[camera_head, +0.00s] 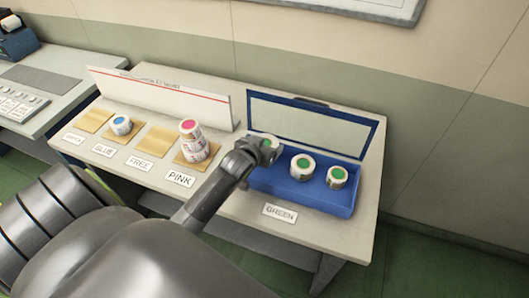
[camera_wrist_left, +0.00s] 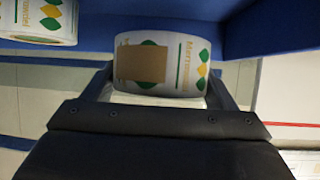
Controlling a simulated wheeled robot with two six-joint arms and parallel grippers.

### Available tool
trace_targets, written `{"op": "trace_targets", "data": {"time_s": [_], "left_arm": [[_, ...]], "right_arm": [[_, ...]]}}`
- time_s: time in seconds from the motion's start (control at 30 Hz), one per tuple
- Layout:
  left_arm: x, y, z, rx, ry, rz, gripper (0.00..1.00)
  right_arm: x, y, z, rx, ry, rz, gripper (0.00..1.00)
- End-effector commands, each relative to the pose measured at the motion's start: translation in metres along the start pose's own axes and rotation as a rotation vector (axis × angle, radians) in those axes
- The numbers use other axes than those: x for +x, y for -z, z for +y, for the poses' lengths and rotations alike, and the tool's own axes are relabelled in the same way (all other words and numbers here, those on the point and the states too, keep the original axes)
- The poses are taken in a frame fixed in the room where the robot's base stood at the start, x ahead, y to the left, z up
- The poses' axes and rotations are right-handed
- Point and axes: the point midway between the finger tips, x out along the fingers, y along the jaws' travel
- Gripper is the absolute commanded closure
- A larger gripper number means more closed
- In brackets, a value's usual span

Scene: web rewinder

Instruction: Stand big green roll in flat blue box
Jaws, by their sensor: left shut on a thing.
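My left gripper (camera_head: 262,152) is shut on a white roll with a green centre (camera_head: 267,143), at the left end of the flat blue box (camera_head: 303,199). In the left wrist view the held roll (camera_wrist_left: 182,54) sits between the two fingers, its printed side facing the camera, with blue box wall (camera_wrist_left: 264,30) beside it. In the head view the gripper partly hides the roll; I cannot tell whether it touches the box floor. Two more green-centred rolls, a left one (camera_head: 302,170) and a right one (camera_head: 337,180), stand in the box. My right gripper is out of view.
The box's lid (camera_head: 308,124) stands open behind it. A GREEN label (camera_head: 280,213) lies in front. To the left, pink-centred rolls (camera_head: 190,128) are stacked and a blue-centred roll (camera_head: 121,126) stands on a pad. The FREE pad (camera_head: 156,141) is bare.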

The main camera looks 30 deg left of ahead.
Motion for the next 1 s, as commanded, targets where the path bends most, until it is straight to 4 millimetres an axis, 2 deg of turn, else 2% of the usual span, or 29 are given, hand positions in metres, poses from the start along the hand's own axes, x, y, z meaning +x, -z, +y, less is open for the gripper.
{"op": "trace_targets", "data": {"time_s": [0.3,0.7,0.73,0.87,1.0], "left_arm": [[0.017,-0.032,0.001,0.000,-0.001,0.001,0.49],[0.020,-0.037,0.000,0.000,-0.001,0.002,0.49],[0.020,-0.037,0.000,0.000,-0.001,0.000,0.18],[0.020,-0.036,0.000,0.000,-0.001,0.000,0.01],[0.020,-0.036,0.000,0.000,-0.001,0.000,0.00]], "right_arm": [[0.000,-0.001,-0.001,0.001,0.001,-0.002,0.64],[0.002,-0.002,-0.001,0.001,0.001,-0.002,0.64],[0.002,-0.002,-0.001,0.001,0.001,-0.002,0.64],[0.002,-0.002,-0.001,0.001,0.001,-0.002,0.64],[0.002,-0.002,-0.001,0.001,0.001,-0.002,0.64]]}}
